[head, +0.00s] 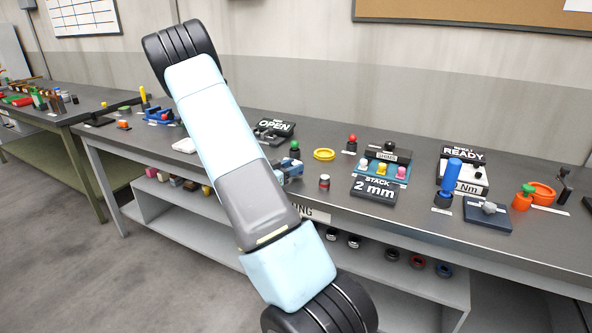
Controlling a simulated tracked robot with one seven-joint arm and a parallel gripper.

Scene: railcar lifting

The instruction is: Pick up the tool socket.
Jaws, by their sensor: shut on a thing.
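A small dark cylinder with a red and white band (324,182) stands on the bench just right of the arm. A grey metal piece (489,208) lies on a dark blue pad (487,222) at the right. Several small round parts (354,241) sit on the shelf under the bench.
A green-legged bench (60,116) stands at the left. Floor is clear in front.

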